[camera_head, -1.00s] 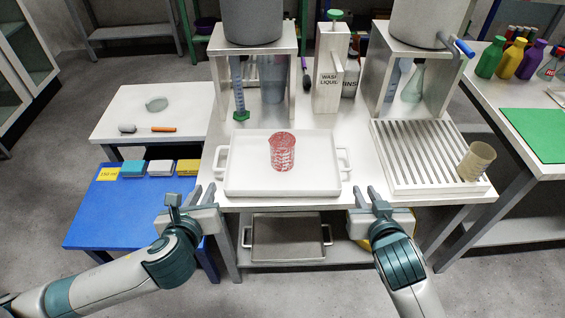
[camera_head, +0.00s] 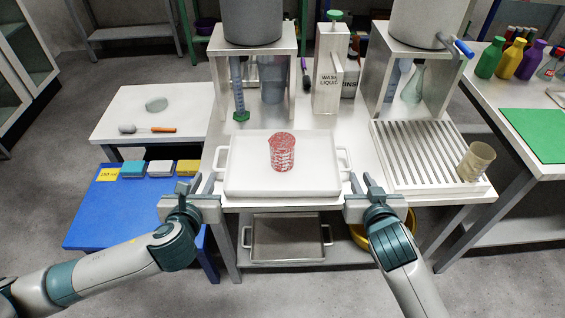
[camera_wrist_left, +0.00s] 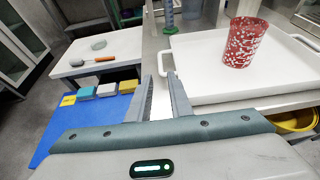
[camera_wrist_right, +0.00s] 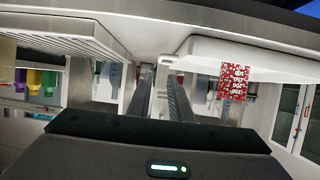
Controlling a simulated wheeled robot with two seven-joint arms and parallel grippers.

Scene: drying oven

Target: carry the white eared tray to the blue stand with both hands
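The white eared tray (camera_head: 240,182) sits on the white bench with a red-and-white patterned beaker (camera_head: 283,152) standing in it. Its ears stick out left (camera_head: 221,162) and right (camera_head: 345,160). My left gripper (camera_head: 203,183) is open and empty, just in front of the left ear; in the left wrist view the ear (camera_wrist_left: 169,82) shows just beyond the fingertips. My right gripper (camera_head: 362,183) is open and empty, in front and slightly right of the right ear. The right wrist view is upside down and shows the tray (camera_wrist_right: 205,47) beyond the fingers. The blue stand (camera_head: 100,222) is at left.
Small coloured blocks (camera_head: 160,168) lie along the back of the blue stand. A slatted rack (camera_head: 425,155) with a tan cup (camera_head: 476,160) stands right of the tray. A grey tray (camera_head: 288,240) lies on the shelf below. A wash-liquid container (camera_head: 328,80) stands behind.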

